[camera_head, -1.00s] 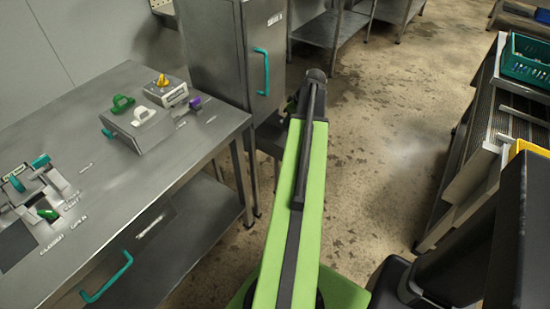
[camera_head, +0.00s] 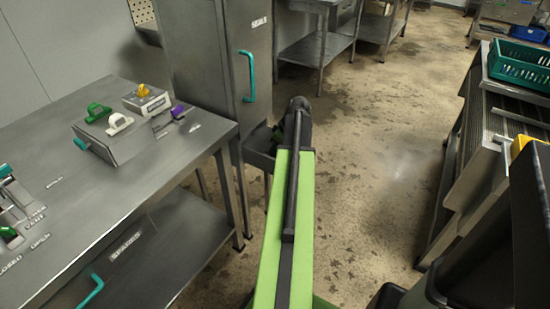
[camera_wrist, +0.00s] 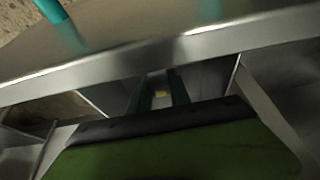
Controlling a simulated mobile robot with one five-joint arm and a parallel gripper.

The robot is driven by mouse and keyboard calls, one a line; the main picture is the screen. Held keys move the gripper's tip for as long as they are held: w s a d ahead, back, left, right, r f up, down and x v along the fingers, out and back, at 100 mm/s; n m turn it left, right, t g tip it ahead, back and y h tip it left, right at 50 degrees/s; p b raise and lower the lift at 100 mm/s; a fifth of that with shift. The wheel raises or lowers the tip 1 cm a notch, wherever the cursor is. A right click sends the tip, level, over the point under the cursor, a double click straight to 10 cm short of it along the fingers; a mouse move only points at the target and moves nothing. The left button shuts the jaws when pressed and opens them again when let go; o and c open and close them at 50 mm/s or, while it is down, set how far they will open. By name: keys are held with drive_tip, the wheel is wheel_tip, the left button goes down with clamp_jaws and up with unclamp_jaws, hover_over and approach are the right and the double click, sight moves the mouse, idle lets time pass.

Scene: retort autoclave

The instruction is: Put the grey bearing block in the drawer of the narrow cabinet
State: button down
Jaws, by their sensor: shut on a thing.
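The narrow cabinet (camera_head: 208,60) is a tall grey metal unit with a teal handle. Its low drawer (camera_head: 261,141) stands open at the cabinet's foot, partly hidden behind my arm. In the head view my gripper is hidden beyond the end of my arm. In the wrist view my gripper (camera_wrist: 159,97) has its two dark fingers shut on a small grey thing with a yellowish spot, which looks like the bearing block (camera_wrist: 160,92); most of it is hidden. Metal walls and a bright metal edge lie close around the fingers.
A steel table (camera_head: 55,130) with teal, green, white and yellow fittings stands at left, close beside the cabinet. A rack with a green crate (camera_head: 518,66) stands at right. Steel shelving (camera_head: 322,45) is at the back. The floor (camera_head: 380,150) between is clear.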

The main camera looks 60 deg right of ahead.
wheel_tip(320, 180, down, 2)
drive_tip(key=shift+f+b, duration=0.1)
drive_tip(key=shift+b, duration=0.25)
drive_tip(key=shift+r, duration=0.35)
drive_tip(key=shift+f, duration=0.25)
drive_tip(key=c, duration=1.2)
unclamp_jaws()
drive_tip(key=shift+r, duration=0.1)
drive_tip(key=p+v, duration=1.1)
drive_tip(key=v, duration=0.1)
drive_tip(key=shift+r+p, duration=0.2)
drive_tip(key=shift+p, duration=0.15)
